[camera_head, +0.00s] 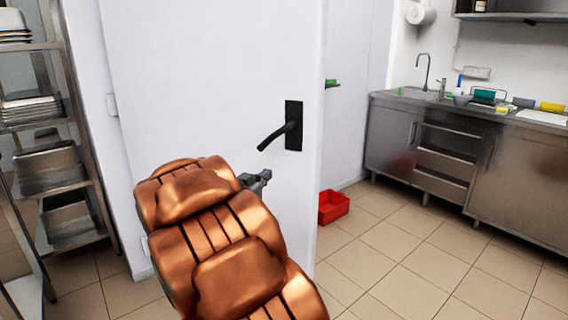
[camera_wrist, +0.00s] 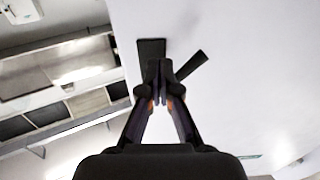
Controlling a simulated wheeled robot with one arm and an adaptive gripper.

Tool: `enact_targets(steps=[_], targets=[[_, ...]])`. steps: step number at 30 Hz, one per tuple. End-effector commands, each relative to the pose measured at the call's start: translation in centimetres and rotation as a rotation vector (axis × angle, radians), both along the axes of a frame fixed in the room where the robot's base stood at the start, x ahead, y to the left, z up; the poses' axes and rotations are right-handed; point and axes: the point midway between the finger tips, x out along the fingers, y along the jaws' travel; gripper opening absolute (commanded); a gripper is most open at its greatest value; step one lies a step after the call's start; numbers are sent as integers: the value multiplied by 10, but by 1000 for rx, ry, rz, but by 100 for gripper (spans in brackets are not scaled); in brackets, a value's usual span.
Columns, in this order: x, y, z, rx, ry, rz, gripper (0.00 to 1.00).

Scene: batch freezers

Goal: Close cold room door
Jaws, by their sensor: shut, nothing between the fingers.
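The white cold room door (camera_head: 215,90) stands ajar in the middle of the head view, its free edge on the right. Its black handle (camera_head: 293,125) has a plate near that edge and a lever pointing left and down. My gripper (camera_head: 264,175) is shut and empty, below the lever and close to the door's face; my copper-coloured arm hides part of it. In the wrist view the shut fingers (camera_wrist: 160,68) overlap the handle plate (camera_wrist: 150,48), with the lever to their right. I cannot tell whether the fingers touch the door.
A metal rack (camera_head: 70,150) with trays stands at the left. A red crate (camera_head: 333,206) sits on the floor just right of the door's edge. A steel sink counter (camera_head: 400,140) lines the right wall. The tiled floor (camera_head: 430,260) at right front is clear.

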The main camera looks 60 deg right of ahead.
Motion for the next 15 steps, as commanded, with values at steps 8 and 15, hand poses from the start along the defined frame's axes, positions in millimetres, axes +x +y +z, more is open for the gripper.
enact_targets(steps=[8, 15], targets=[[6, -30, -1, 0, 0, -1, 0], [12, -61, -1, 1, 0, 0, 0]])
